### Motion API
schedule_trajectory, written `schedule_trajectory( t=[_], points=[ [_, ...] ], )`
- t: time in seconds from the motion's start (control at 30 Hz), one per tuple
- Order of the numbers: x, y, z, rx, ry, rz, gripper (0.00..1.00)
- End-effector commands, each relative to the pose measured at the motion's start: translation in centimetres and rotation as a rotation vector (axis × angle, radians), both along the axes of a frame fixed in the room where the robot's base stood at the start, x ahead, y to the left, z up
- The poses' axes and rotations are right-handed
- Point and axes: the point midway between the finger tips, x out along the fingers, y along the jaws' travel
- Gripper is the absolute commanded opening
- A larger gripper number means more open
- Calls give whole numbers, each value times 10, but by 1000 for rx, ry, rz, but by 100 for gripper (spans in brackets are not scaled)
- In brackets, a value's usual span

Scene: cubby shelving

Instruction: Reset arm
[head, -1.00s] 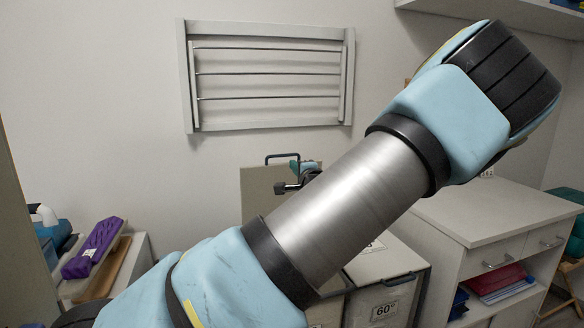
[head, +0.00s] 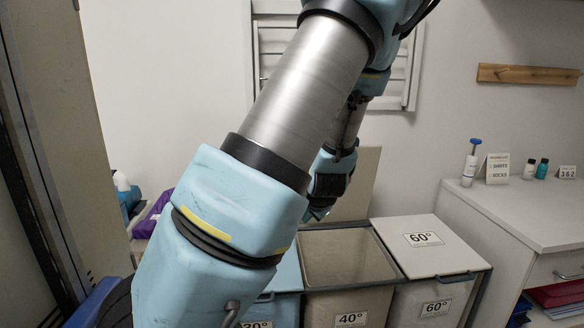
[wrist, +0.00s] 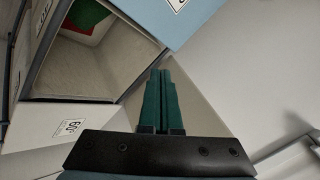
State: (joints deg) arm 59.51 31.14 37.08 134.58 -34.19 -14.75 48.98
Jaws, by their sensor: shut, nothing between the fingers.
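My gripper (wrist: 163,78) shows in the wrist view with its two green fingers together and nothing between them. In the head view my arm crosses the middle, and its dark wrist end hangs down over the laundry bins near the left side of the open 40° bin (head: 345,262). The fingertips are hard to make out there. In the wrist view the fingers point past the beige raised lid (wrist: 195,105), beside the open bin. A green and red item (wrist: 88,20) lies inside that bin.
A blue-lidded 30° bin (head: 287,278) stands left of the open bin and a closed 60° bin (head: 425,250) right of it. A white counter (head: 530,212) with bottles is at the right. A tall panel (head: 55,130) stands close on the left.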

Motion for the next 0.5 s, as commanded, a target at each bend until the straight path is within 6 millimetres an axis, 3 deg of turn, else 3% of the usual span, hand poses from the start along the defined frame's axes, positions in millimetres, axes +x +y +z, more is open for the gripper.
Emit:
schedule_trajectory(
  t=[0.03, 0.2, 0.5],
  points=[
    [-10, 12, -2, -69, 56, 53, 0],
    [-52, 34, -3, -257, 235, 201, 0],
    [-126, 77, 26, -429, 442, 457, 0]
  ],
)
